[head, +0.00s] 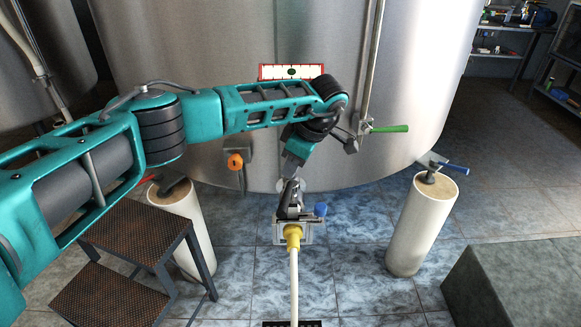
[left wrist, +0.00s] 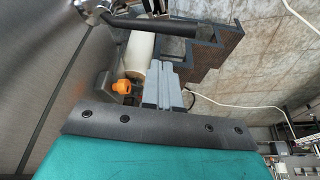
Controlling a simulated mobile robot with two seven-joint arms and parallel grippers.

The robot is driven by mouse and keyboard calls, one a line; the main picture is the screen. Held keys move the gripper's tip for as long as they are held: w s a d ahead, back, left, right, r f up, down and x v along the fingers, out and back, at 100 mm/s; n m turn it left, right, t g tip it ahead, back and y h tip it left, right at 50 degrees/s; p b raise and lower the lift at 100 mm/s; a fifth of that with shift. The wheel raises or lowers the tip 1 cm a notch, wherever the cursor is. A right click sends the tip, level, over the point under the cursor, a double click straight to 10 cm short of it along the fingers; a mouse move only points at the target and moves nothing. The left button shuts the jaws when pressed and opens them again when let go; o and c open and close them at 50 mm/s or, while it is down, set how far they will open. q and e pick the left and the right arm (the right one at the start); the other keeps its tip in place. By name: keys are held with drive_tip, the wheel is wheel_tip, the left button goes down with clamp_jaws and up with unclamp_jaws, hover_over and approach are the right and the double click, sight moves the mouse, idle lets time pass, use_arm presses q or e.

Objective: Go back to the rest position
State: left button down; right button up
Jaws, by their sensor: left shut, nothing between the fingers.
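My left arm reaches in from the left across the front of the large steel tank (head: 230,60). Its wrist bends down, and the left gripper (head: 292,172) points downward in front of the tank's lower edge. In the left wrist view the two grey fingers (left wrist: 161,68) lie together, shut and empty. In the head view, a fitting with a yellow connector (head: 292,234) and a pale hose stands just below the gripper; whether they touch is hard to tell. My right gripper does not show.
Brown-topped steps (head: 135,232) stand below my left arm. White cylinders with a red handle (head: 138,183) and a blue handle (head: 449,167) stand left and right. An orange knob (head: 235,161) and a green-handled valve (head: 388,129) are at the tank. A grey block (head: 515,285) sits at lower right.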

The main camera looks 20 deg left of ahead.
use_arm(q)
drive_tip(key=shift+r, duration=0.3)
